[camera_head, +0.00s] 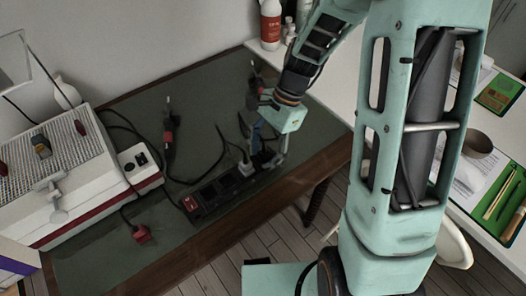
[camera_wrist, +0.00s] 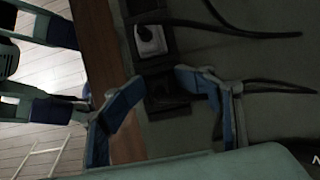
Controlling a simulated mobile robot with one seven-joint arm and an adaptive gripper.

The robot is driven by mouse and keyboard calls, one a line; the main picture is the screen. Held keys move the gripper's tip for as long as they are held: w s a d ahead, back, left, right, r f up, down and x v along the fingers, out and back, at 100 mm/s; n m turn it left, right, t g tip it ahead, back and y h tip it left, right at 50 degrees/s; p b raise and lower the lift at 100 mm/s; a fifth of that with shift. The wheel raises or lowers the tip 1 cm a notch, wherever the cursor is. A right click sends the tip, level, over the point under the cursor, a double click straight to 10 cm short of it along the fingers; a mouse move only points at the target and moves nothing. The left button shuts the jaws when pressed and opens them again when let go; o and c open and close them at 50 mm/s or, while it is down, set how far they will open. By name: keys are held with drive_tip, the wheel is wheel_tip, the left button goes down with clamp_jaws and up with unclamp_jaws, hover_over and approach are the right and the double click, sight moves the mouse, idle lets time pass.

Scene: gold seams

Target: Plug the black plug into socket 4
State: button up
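The black power strip (camera_head: 208,197) lies on the green mat, its red switch at the near left end. A white plug (camera_head: 245,168) sits in one of its sockets; it also shows in the wrist view (camera_wrist: 151,40). My gripper (camera_head: 268,160) is low at the strip's far right end, beside the white plug. In the wrist view its blue-padded fingertips (camera_wrist: 160,82) close around a dark block, which looks like the black plug (camera_wrist: 167,98). A black cable runs off to the right behind one finger. Whether the plug is above the strip or in a socket cannot be told.
Another cable with a red-marked connector (camera_head: 168,137) lies on the green mat (camera_head: 205,105). Loose black cables cross the mat. The wooden table edge (camera_head: 285,188) runs close beside the strip.

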drive_tip(key=shift+w+d, duration=0.1)
drive_tip(key=shift+d, duration=0.2)
idle(0.4)
drive_tip(key=shift+w+r, duration=0.1)
drive_tip(key=shift+r, duration=0.1)
drive_tip(key=v, duration=1.1)
drive_tip(key=shift+r, duration=0.4)
